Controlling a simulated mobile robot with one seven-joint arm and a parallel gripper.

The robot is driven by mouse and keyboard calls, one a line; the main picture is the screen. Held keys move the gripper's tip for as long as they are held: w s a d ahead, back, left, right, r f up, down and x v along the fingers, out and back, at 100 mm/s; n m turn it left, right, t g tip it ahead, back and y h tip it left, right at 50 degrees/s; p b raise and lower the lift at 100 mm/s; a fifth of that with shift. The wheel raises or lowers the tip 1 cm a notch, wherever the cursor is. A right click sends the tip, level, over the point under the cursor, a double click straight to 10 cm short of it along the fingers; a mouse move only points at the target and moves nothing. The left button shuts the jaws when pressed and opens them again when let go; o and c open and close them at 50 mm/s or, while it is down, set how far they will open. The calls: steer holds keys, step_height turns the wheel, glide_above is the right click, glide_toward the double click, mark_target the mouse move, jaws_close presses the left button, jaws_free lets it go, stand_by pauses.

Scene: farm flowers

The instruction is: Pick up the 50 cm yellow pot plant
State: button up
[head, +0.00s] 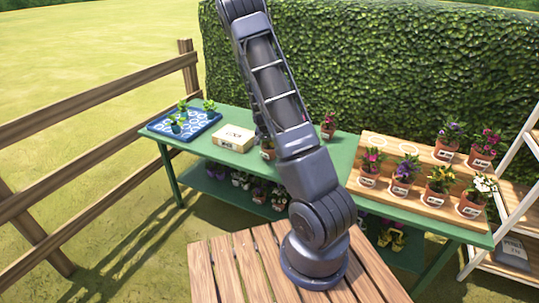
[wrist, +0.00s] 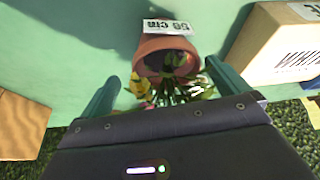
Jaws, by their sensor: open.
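In the wrist view, a terracotta pot (wrist: 166,46) with a white label reading 50 cm stands on the green table. Yellow flowers (wrist: 138,86) and green leaves show at its mouth. My gripper (wrist: 162,84) is open, with one teal finger on each side of the plant. The fingertips look close to the pot's rim; I cannot tell whether they touch it.
A wooden stepped stand (head: 390,190) with several potted flowers is at right. A blue tray (head: 160,128) holds seedlings at left. A hedge (head: 400,65) rises behind.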

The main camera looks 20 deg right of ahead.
steer(key=shift+w+a+x, duration=0.15)
steer(key=shift+x, duration=1.3)
steer(key=shift+w+a+x, duration=0.1)
steer(key=shift+w+x, duration=0.05)
steer(key=shift+x, duration=1.35)
steer(key=c, duration=1.3)
steer(key=shift+r, duration=0.15)
